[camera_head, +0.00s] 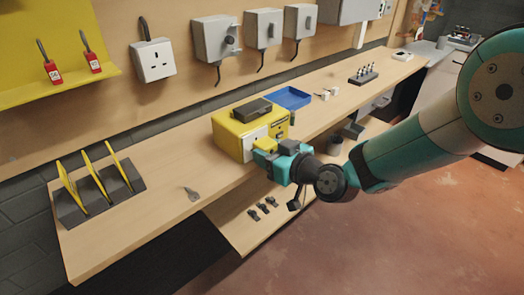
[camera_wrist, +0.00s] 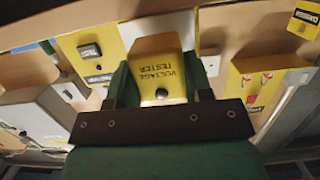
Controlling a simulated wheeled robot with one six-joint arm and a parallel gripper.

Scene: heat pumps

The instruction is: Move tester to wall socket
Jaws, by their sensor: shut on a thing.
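The yellow tester (camera_wrist: 160,75), marked "VOLTAGE TESTER" upside down, sits between the two green fingers of my gripper (camera_wrist: 160,88) in the wrist view. In the head view my gripper (camera_head: 272,155) is shut on the tester, which shows as a small yellow piece (camera_head: 264,145) right in front of the yellow box. I cannot tell if the tester touches the box. The white wall socket (camera_head: 153,60) is on the back board at the upper left, well apart from my gripper. Its face is uncovered.
The yellow box (camera_head: 233,140) stands on the wooden bench (camera_head: 165,175) with a black case (camera_head: 253,108) on top. A blue tray (camera_head: 288,97) lies behind it. A black rack with yellow plates (camera_head: 97,190) stands at the left. Grey boxes (camera_head: 216,38) with hanging cables line the wall.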

